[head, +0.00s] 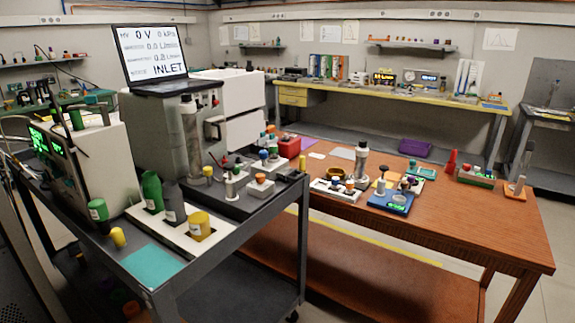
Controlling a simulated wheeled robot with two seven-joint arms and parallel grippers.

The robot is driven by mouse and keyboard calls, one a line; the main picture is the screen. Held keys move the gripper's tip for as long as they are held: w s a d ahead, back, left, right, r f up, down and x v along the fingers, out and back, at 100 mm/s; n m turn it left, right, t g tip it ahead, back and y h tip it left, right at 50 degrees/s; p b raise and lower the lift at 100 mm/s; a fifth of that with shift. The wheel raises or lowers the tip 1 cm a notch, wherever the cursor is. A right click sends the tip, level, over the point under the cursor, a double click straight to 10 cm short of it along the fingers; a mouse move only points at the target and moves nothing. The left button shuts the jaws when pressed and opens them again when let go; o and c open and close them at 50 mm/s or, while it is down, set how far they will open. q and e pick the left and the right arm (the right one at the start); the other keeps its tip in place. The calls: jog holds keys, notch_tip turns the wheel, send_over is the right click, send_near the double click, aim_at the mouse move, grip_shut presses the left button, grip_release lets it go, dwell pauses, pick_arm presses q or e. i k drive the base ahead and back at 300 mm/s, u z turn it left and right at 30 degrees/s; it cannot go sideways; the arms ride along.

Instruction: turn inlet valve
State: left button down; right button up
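A laptop screen (153,54) on top of the grey classifier box (160,140) reads "0 V", "0 kPa", flow values in L/min and "INLET". Small blocks with coloured knobs stand on the dark cart to the right of the box. Neither of my grippers shows in the head view.
The dark cart (225,262) holds a white tray with green, grey and yellow bottles (199,226), a teal mat (153,266) and an instrument with a green display (40,142). A wooden table (455,225) with small devices stands to the right.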

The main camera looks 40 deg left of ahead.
aim_at(237, 171)
jog(key=z, duration=0.05)
jog(key=i, duration=0.3)
jog(key=u, duration=1.8)
jog(key=k, duration=0.5)
jog(key=z, duration=1.3)
jog(key=i, duration=1.05)
jog(key=u, duration=2.35)
